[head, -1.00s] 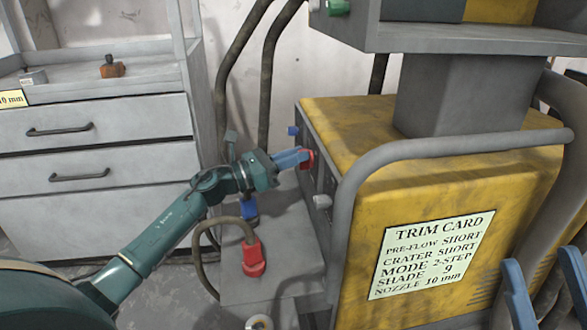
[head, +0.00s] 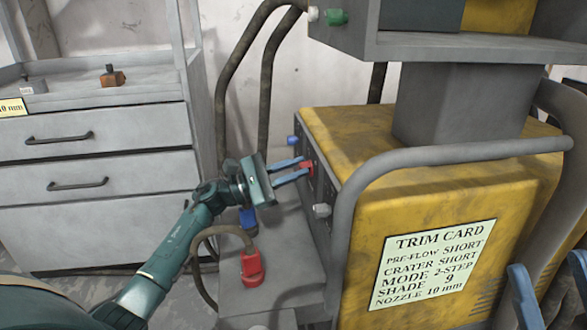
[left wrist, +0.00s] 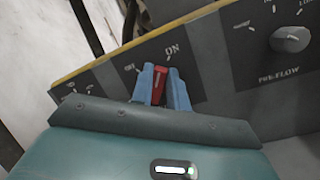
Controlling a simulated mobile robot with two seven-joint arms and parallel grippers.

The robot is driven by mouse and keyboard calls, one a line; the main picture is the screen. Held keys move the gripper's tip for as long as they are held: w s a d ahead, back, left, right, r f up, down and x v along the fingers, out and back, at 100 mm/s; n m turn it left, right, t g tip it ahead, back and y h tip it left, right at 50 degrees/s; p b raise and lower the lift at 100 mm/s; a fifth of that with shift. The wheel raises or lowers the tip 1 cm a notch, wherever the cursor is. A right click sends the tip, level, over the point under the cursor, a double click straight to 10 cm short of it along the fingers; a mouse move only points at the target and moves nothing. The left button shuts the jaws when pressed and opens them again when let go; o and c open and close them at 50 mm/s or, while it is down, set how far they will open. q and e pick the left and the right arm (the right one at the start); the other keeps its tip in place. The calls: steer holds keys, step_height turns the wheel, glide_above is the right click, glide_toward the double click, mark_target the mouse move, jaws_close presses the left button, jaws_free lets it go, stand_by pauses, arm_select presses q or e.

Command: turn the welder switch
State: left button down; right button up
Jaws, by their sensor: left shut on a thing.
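The red welder switch (head: 306,169) is on the dark front panel of the yellow welder (head: 440,185). My left gripper (head: 303,170) is at the panel, its blue fingers shut on the switch. In the left wrist view the red switch (left wrist: 159,82) stands between the two fingers. Its white mark points up, between the OFF label at its left and the ON label (left wrist: 172,50) at its upper right, nearer ON. My right gripper (head: 552,285) shows only its blue fingers at the lower right edge, apart and empty.
A PRE-FLOW knob (left wrist: 290,39) is to the right of the switch in the left wrist view. A grey rail (head: 450,155) curves around the welder. A red plug (head: 252,267) and cables are below. A grey drawer cabinet (head: 90,190) stands at left.

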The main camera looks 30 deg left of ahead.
arm_select(q)
steer(key=shift+m, duration=0.3)
steer(key=c, duration=1.4)
jaws_free()
steer(key=shift+o, duration=0.2)
